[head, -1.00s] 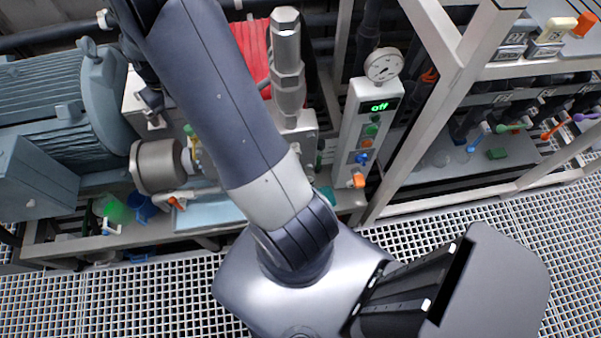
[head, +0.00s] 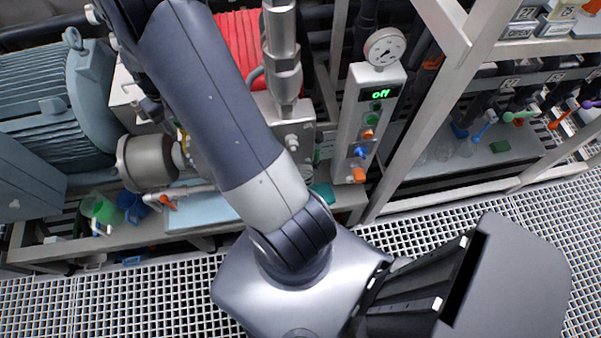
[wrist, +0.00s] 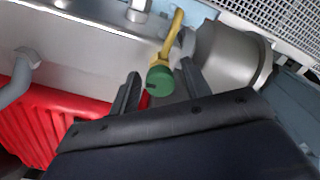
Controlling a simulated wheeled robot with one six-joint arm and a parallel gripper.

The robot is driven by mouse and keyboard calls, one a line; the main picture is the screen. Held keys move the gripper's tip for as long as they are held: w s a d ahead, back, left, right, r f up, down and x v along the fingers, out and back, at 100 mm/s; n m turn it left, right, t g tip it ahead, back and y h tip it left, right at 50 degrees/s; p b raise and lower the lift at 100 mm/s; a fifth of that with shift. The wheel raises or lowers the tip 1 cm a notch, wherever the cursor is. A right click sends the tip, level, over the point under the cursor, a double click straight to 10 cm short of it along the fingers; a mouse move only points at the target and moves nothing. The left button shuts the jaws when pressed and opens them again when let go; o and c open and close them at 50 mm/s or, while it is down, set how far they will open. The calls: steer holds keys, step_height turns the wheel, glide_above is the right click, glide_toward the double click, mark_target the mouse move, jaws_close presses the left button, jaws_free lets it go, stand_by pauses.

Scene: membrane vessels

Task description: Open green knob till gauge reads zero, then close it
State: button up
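The green knob (wrist: 160,80) is a round green cap on a yellow pipe piece (wrist: 172,38) in the wrist view. My gripper (wrist: 160,71) is open, with one dark finger on each side of the knob. I cannot tell whether either finger touches it. The round white gauge (head: 385,47) stands above the control panel in the head view. Its needle is too small to read surely. My arm covers the gripper and most of the knob area in the head view.
A control panel (head: 367,125) shows a green "off" display (head: 379,95) above several coloured buttons. A metal cylinder (wrist: 226,54) lies close right of my gripper in the wrist view. A red ribbed block (wrist: 62,125) is at left. Grated floor (head: 120,305) lies in front.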

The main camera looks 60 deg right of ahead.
steer(key=c, duration=0.8)
steer(key=m, duration=0.3)
steer(key=shift+m, duration=0.4)
steer(key=m, duration=1)
steer(key=shift+b, duration=0.4)
steer(key=m, duration=0.6)
steer(key=o, duration=1)
steer(key=shift+c, duration=0.2)
step_height(320, 180, up, 11)
steer(key=shift+b, duration=0.45)
steer(key=shift+f, duration=0.2)
